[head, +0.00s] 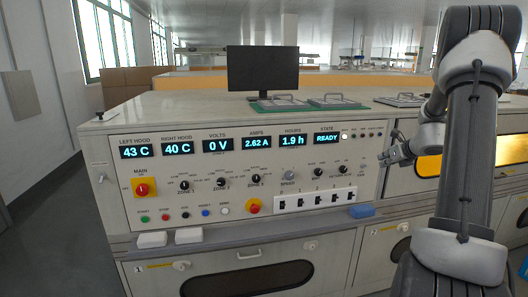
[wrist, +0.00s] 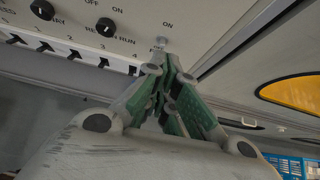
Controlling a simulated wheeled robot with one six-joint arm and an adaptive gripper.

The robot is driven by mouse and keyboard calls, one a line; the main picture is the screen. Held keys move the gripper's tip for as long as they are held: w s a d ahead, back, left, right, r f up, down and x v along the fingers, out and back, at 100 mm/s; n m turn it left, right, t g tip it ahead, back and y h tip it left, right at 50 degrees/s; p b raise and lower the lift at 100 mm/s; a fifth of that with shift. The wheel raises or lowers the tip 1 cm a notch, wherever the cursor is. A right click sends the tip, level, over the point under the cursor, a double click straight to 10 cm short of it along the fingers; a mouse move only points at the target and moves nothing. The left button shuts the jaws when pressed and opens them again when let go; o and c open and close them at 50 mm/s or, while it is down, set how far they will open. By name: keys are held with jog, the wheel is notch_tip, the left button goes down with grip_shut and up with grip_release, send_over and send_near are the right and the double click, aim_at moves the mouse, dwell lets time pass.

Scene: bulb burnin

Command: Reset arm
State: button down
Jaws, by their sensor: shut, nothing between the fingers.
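My gripper (head: 385,160) shows in the head view in front of the right end of the control panel (head: 150,165). In the wrist view my gripper (wrist: 168,65) has its green-padded fingers drawn together at the tips, with nothing between them. The tips are close to a small toggle (wrist: 160,44) marked ON above it; I cannot tell whether they touch it. My arm (head: 470,150) rises along the right side of the head view. The panel displays read 43 C, 40 C, 0 V, 2.62 A, 1.9 h and READY.
A ledge below holds white blocks (head: 152,239) and a blue block (head: 361,211). A monitor (head: 262,70) and green trays (head: 281,103) stand on top.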

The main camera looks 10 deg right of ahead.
jog(key=s+a+f+n+g+y, duration=0.25)
jog(key=s+a+n+g, duration=0.25)
jog(key=s+a+n, duration=0.8)
jog(key=s+a+r+n+h, duration=0.1)
jog(key=s+a+r+n, duration=0.3)
jog(key=s+n, duration=0.3)
jog(key=s+a+r+n, duration=0.5)
jog(key=s+n, duration=0.3)
jog(key=s, duration=0.1)
jog(key=s+a+r+n+g+h, duration=0.1)
jog(key=s+a+r+n, duration=0.4)
jog(key=s+n, duration=0.2)
jog(key=shift+s+a+r+n+h, duration=0.3)
jog(key=shift+s+n+h, duration=0.1)
jog(key=shift+s, duration=0.3)
